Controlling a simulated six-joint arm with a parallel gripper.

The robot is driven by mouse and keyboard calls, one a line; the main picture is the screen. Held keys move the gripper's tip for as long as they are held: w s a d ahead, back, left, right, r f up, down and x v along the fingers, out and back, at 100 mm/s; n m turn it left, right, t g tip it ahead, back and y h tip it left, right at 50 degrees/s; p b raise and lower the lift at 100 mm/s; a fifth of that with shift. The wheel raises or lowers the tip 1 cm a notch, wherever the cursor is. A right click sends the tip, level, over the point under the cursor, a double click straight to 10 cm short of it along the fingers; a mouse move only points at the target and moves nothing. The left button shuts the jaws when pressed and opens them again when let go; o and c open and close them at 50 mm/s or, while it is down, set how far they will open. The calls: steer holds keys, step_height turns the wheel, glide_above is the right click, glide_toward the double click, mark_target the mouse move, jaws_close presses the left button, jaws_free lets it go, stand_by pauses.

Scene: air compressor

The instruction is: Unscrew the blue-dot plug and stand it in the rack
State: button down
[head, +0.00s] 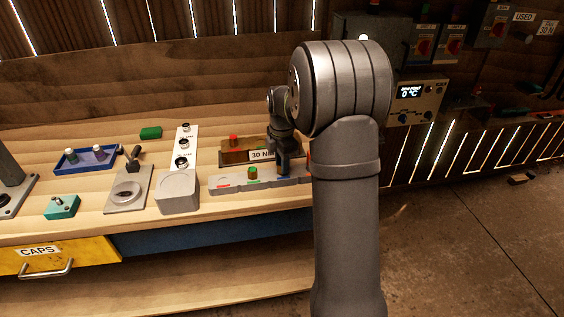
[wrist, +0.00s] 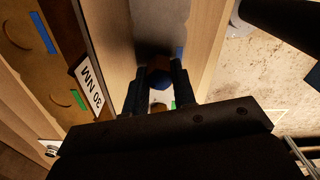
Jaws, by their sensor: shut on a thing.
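In the head view my gripper (head: 284,172) is low over the right part of the grey rack (head: 220,185). A blue mark (wrist: 180,52) on the rack lies beside the held plug. I cannot tell whether the plug touches the rack; its lower end is hidden. A brown plug with a green top (head: 252,173) stands in the rack, left of my gripper.
The brown board labelled 30 NM (head: 262,155) lies behind the rack, with a red-topped plug (head: 233,140) on it. In the wrist view, round spots by its blue and green strips (wrist: 78,100) look empty. A grey block (head: 178,192) and blue tray (head: 70,166) are farther left.

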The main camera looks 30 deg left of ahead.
steer(key=shift+f, duration=0.4)
steer(key=c, duration=1.1)
jaws_free()
steer(key=shift+r, duration=2.55)
step_height(320, 180, down, 5)
steer(key=shift+f, duration=0.1)
steer(key=shift+r, duration=0.4)
